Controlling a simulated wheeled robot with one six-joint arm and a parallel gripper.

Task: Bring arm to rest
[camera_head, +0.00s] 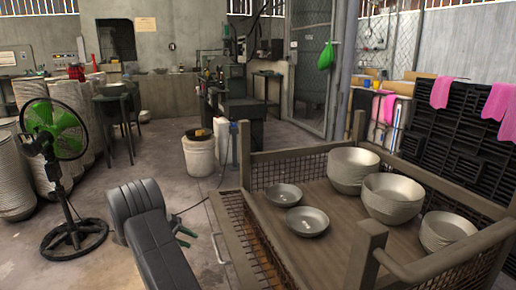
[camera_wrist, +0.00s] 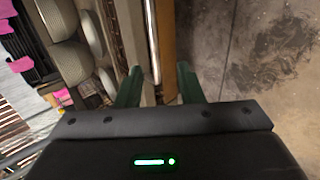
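My arm is dark grey and reaches in from the bottom of the head view. My gripper (camera_head: 202,240) has green fingers and is beside the left side of the wire crate (camera_head: 232,241). In the wrist view my gripper (camera_wrist: 159,86) has its two fingers well apart with nothing held between them. The crate's edge (camera_wrist: 168,40) lies beyond the fingers there, and I cannot tell the exact gap. Part of the gripper is hidden behind my arm in the head view.
The crate holds stacked metal bowls (camera_head: 392,197) and two shallower bowls (camera_head: 308,221). A green fan (camera_head: 54,130) stands at the left. A white bucket (camera_head: 199,156) stands behind the crate. The concrete floor (camera_head: 160,160) between fan and bucket is mostly clear.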

